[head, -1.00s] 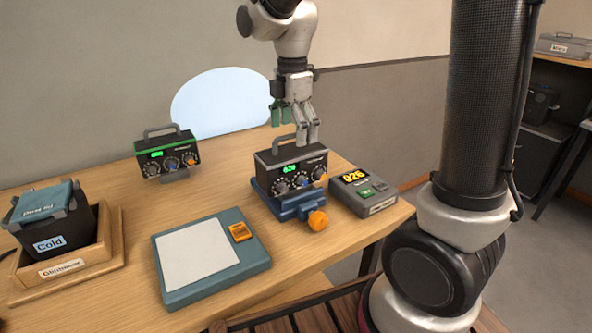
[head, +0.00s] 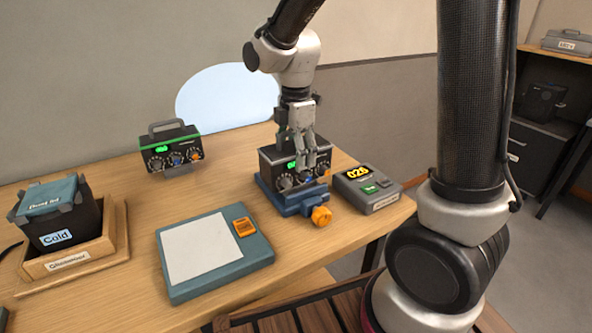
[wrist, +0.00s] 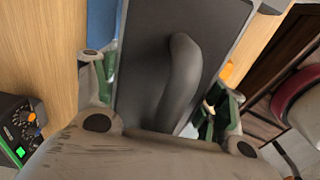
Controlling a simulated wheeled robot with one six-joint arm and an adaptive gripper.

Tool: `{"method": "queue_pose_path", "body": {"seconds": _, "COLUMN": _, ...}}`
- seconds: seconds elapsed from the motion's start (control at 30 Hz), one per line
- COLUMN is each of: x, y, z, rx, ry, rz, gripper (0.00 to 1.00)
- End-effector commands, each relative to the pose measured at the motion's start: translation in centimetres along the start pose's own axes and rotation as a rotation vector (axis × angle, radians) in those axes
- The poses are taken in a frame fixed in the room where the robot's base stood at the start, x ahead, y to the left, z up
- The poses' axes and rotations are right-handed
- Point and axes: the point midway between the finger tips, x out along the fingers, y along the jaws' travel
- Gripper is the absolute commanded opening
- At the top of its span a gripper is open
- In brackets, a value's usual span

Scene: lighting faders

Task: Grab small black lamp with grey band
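The small black lamp with grey band (head: 322,159) is a box with dials and a green display on its front. It sits upright in a blue stand with an orange knob (head: 321,215). My gripper (head: 303,160) is lowered over it, with a finger in front of its dial face, hiding part of the display. In the wrist view, the lamp's dark top and grey curved handle (wrist: 178,85) lie between my open fingers (wrist: 160,95), one on each side. Whether the pads touch the body cannot be told.
A similar lamp with a green band (head: 170,150) stands at the back left. A teal pad with a white sheet (head: 207,255), a grey readout box (head: 366,188) and a wooden tray (head: 108,255) holding a dark bin (head: 75,222) share the table.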

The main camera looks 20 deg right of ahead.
Motion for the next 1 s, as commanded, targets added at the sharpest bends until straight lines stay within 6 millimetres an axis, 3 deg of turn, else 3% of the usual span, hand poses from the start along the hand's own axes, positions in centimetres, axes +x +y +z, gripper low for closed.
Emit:
{"method": "queue_pose_path", "body": {"seconds": 0.03, "x": 0.0, "y": 0.0, "z": 0.0, "rx": 0.0, "ry": 0.0, "rz": 0.0, "gripper": 0.42}}
{"method": "queue_pose_path", "body": {"seconds": 0.27, "x": 0.0, "y": 0.0, "z": 0.0, "rx": 0.0, "ry": 0.0, "rz": 0.0, "gripper": 0.0}}
{"method": "queue_pose_path", "body": {"seconds": 0.63, "x": -1.2, "y": 0.1, "z": 0.0, "rx": 0.0, "ry": 0.0, "rz": 0.006, "gripper": 0.0}}
{"method": "queue_pose_path", "body": {"seconds": 1.0, "x": -7.5, "y": 0.1, "z": 0.0, "rx": 0.0, "ry": 0.0, "rz": 0.006, "gripper": 0.0}}
